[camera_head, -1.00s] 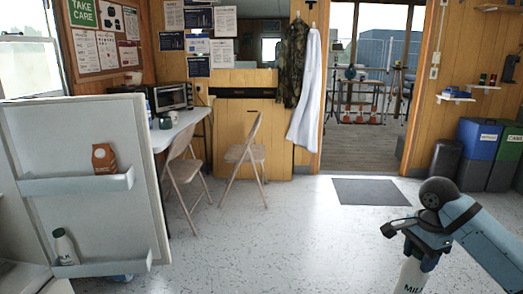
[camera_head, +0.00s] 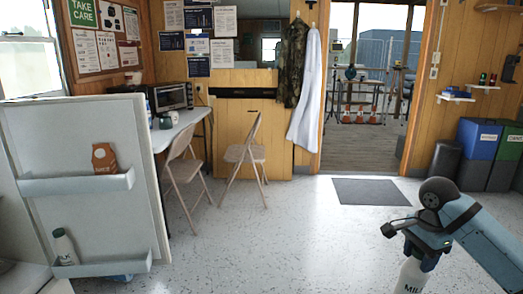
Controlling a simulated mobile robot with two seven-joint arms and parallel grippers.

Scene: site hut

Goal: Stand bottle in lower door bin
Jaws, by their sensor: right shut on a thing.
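A white bottle (camera_head: 411,276) with dark lettering that starts "MIL" hangs upright below my right gripper (camera_head: 420,258) at the bottom right. My right gripper is shut on its top, and the bottle's base is cut off by the picture's edge. The open fridge door (camera_head: 85,150) stands at the left with two bins. The lower door bin (camera_head: 105,266) holds a white bottle with a dark green cap (camera_head: 65,247) at its left end, leaning slightly. The bottle in my gripper is far to the right of the bin. My left gripper is not in view.
The upper door bin (camera_head: 80,185) holds a brown carton (camera_head: 104,158). Folding chairs (camera_head: 245,154) and a white table (camera_head: 185,122) with a microwave (camera_head: 170,96) stand behind the door. Open floor (camera_head: 290,240) lies between the door and my right arm.

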